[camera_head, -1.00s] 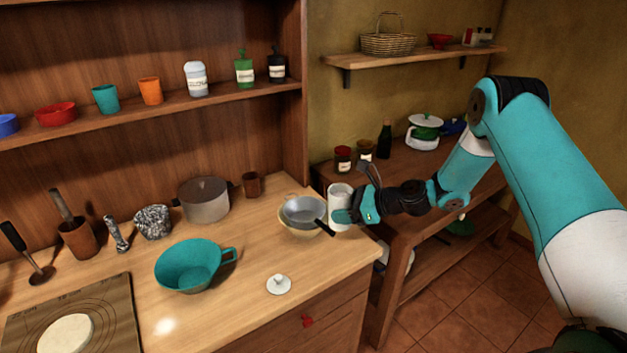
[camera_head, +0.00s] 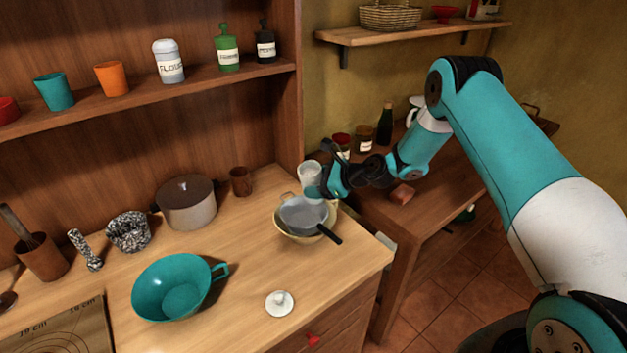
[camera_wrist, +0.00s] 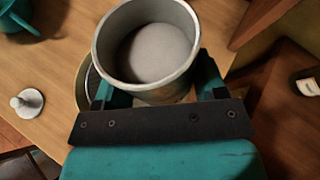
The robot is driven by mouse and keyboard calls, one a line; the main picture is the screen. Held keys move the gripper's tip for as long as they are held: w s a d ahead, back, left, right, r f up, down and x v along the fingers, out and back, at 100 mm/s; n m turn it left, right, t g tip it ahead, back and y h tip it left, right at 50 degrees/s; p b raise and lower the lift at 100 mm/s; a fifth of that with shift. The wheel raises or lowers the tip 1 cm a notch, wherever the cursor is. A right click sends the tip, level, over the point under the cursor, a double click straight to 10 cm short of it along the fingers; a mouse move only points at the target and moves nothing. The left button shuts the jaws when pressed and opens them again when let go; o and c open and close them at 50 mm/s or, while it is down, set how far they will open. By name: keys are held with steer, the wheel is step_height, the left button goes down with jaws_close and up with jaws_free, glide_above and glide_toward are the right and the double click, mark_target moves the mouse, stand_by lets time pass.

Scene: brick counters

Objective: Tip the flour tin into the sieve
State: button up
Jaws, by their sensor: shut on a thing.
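My gripper (camera_head: 326,184) is shut on a pale open-topped tin (camera_head: 309,175). In the wrist view the tin (camera_wrist: 188,62) sits between the two fingers, and pale flour (camera_wrist: 158,52) shows inside it. The tin looks about upright, raised above the counter behind the sieve's far rim. The sieve (camera_head: 303,212) is a grey round pan with a black handle, resting on a yellowish bowl (camera_head: 287,229). In the wrist view the tin hides most of what lies beneath it, and a curved rim (camera_wrist: 83,90) shows at its left.
A teal handled bowl (camera_head: 175,287) and a white knobbed lid (camera_head: 280,303) stand on the wooden counter (camera_head: 235,255). A grey pot (camera_head: 187,204) and brown cup (camera_head: 241,181) stand behind. A jar labelled flour (camera_head: 168,62) is on the shelf. The counter's right edge is near the sieve.

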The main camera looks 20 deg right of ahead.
mark_target(321, 172)
steer(key=shift+d+r+n+h, duration=0.1)
steer(key=shift+r+n+h, duration=0.3)
steer(key=shift+n, duration=0.1)
steer(key=n+h, duration=0.1)
steer(key=d+n+t+h, duration=0.1)
steer(key=shift+w+n+t, duration=0.3)
steer(key=shift+w, duration=0.1)
steer(key=shift+r+n+t+h+p, duration=0.25)
steer(key=shift+n+t+h+p, duration=0.2)
steer(key=shift+n+h, duration=0.2)
steer(key=n+t+h, duration=0.1)
steer(key=r+n+h, duration=0.1)
steer(key=shift+a+n+t, duration=0.1)
steer(key=shift+n+t, duration=0.25)
steer(key=shift+s+a+r+n+t+h+b, duration=0.3)
steer(key=shift+r+n+t+h+b, duration=0.15)
steer(key=shift+n+t+b, duration=0.35)
steer(key=shift+s+a+r+n+t+h, duration=0.1)
steer(key=shift+r+n+t+h, duration=0.35)
steer(key=shift+n, duration=0.35)
